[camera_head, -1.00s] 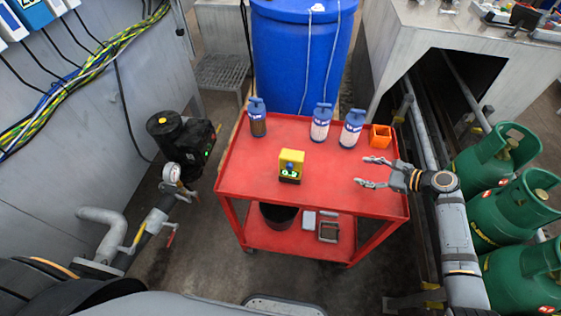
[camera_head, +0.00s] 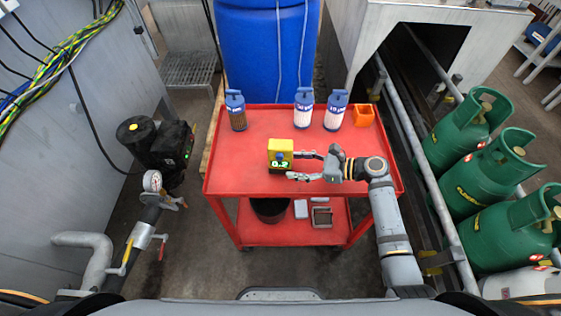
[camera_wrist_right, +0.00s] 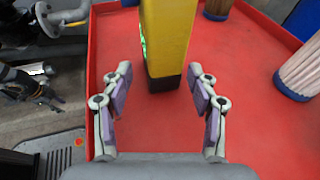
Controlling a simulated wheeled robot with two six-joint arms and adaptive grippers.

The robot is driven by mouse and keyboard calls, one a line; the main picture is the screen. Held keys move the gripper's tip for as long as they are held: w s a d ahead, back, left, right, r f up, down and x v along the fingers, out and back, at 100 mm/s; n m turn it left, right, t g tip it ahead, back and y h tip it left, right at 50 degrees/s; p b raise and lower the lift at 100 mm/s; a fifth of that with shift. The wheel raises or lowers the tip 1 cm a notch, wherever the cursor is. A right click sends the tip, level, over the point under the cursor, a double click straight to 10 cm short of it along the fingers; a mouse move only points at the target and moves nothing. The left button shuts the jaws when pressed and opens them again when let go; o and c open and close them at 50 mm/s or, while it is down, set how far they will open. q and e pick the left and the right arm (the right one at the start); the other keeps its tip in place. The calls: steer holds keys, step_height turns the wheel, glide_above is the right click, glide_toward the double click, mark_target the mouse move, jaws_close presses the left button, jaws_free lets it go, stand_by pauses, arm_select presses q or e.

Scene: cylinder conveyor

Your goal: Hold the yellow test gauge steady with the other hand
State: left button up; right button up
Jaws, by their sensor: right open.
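The yellow test gauge (camera_head: 280,150) stands upright on the red cart top, with a dark base and a small green-lit display on its front. My right gripper (camera_head: 294,165) is open at the gauge's right side, its fingers pointing left at it. In the right wrist view the gauge (camera_wrist_right: 165,38) stands ahead, roughly between the lines of the two purple-padded fingers (camera_wrist_right: 160,74). A gap of red surface shows on both sides, and neither finger visibly touches it. My left gripper is not in view.
Green gas bottles (camera_head: 487,183) stand right. A pipe with a dial (camera_head: 152,181) is at left. The cart's left top is clear.

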mark_target(287, 164)
steer(key=x, duration=0.3)
steer(key=shift+w+a+p, duration=0.15)
steer(key=shift+a+p, duration=0.15)
steer(key=shift+a, duration=0.05)
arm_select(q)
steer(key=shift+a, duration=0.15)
arm_select(e)
steer(key=shift+w+a+f, duration=0.15)
steer(key=shift+a+f, duration=0.15)
steer(key=shift+a, duration=0.25)
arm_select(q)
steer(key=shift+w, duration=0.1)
arm_select(e)
steer(key=c, duration=1.2)
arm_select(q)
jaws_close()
arm_select(e)
steer(key=shift+c, duration=0.2)
